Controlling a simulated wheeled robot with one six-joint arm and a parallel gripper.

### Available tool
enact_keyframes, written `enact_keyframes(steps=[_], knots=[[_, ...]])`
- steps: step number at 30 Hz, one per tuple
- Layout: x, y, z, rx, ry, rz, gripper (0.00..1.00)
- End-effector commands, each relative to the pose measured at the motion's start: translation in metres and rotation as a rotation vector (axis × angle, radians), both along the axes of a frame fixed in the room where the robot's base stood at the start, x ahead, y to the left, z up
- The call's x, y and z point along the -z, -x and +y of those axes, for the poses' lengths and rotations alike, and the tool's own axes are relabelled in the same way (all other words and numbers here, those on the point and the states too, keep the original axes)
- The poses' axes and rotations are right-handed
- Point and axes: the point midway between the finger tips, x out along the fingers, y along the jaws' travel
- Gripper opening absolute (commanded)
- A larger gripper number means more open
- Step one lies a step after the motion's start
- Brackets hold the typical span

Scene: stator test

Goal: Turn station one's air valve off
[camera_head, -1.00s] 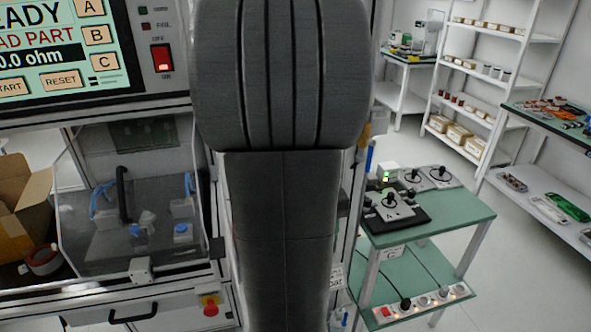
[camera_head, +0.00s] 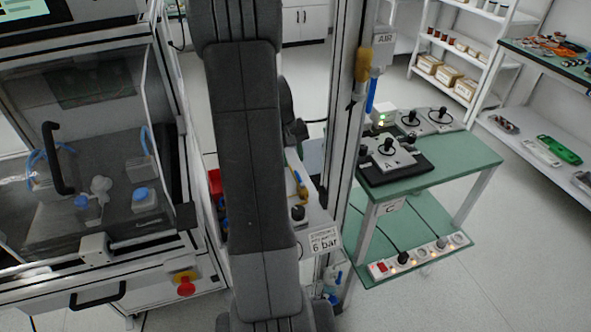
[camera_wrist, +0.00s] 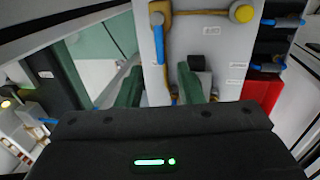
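In the wrist view, a white panel carries brass-coloured piping (camera_wrist: 205,13) and a blue lever (camera_wrist: 159,46), which looks like an air valve's handle. Its labels are too small to read, so I cannot tell which station it serves. My gripper (camera_wrist: 161,82) shows two green fingers, apart, with no object visibly clamped between them. The lever lies beyond the gap between the fingers, and I cannot tell whether they touch it. In the head view, my arm hides most of this panel.
A yellow round knob (camera_wrist: 242,13) and a black knob (camera_wrist: 196,62) are on the panel. In the head view, a green-topped cart (camera_head: 455,160) is right of the post and the test cabinet (camera_head: 85,275) is left.

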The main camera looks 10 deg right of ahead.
Motion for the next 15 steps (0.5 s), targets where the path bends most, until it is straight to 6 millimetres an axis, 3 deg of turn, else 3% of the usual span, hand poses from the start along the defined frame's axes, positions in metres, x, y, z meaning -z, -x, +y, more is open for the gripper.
enact_keyframes(steps=[6, 15], knots=[[0.039, -0.001, -0.007, 0.002, 0.000, 0.003, 0.33], [0.056, -0.002, -0.011, 0.001, 0.000, -0.002, 0.33]])
